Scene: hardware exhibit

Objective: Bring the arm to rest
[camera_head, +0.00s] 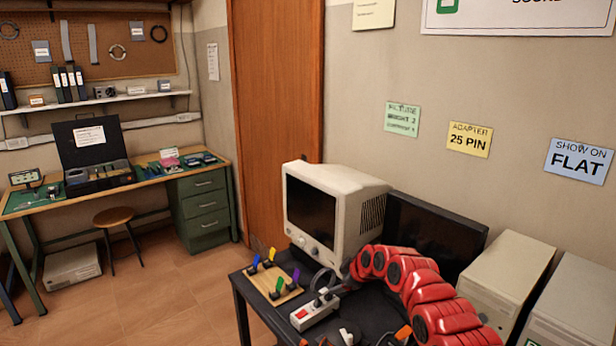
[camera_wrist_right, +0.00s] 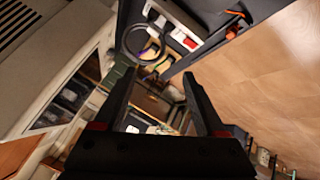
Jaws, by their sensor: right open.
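My right arm (camera_head: 425,295), with red segments, comes in from the lower right over the dark table. Its gripper (camera_head: 334,284) is small and partly hidden at the far end of the arm, in front of the beige monitor. In the right wrist view, the two dark fingers of my right gripper (camera_wrist_right: 160,76) stand apart, with nothing between them. My left gripper is in neither view.
The beige monitor (camera_head: 312,212) and a dark flat screen (camera_head: 434,232) stand behind the arm. A wooden board with coloured clips (camera_head: 272,284) and a white power strip (camera_head: 314,312) lie on the table (camera_head: 246,300). Beige computer cases (camera_head: 505,272) stand at right. Open floor (camera_head: 170,295) lies left.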

